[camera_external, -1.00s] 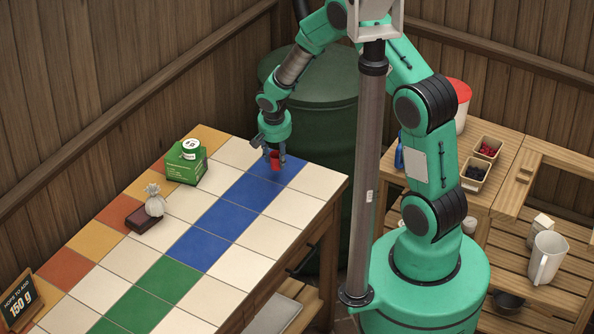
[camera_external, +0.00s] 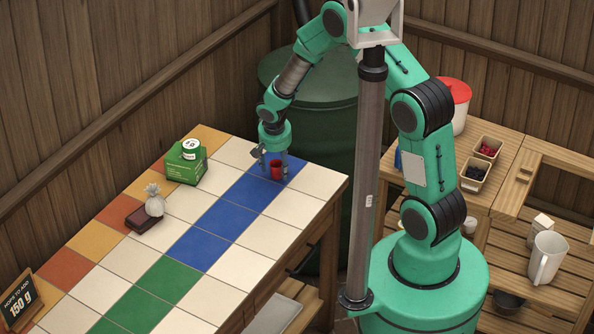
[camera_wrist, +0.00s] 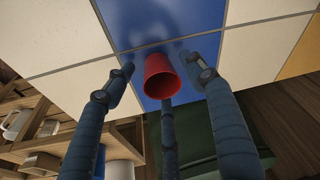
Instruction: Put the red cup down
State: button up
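The red cup (camera_external: 277,171) stands upright on the blue tiles (camera_external: 247,193) near the far end of the tiled table. In the wrist view the cup (camera_wrist: 160,76) shows its open mouth, with blue tile behind it. My gripper (camera_external: 274,172) is around the cup, pointing down, its dark blue fingers spread. In the wrist view the gripper (camera_wrist: 157,66) has one finger left of the cup, one right and a third below it in the picture. Gaps show between the side fingers and the cup. Whether the third finger touches it is unclear.
A sign (camera_external: 18,300) is at the near left. A dark green barrel (camera_external: 320,110) stands behind the table. Tiles towards the front are clear.

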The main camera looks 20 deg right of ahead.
jog(key=shift+r, duration=0.2)
jog(key=shift+r+p, duration=0.3)
jog(key=shift+r, duration=0.05)
jog(key=p+v, duration=0.2)
jog(key=v, duration=0.9)
jog(key=shift+r, duration=0.15)
dwell(0.5)
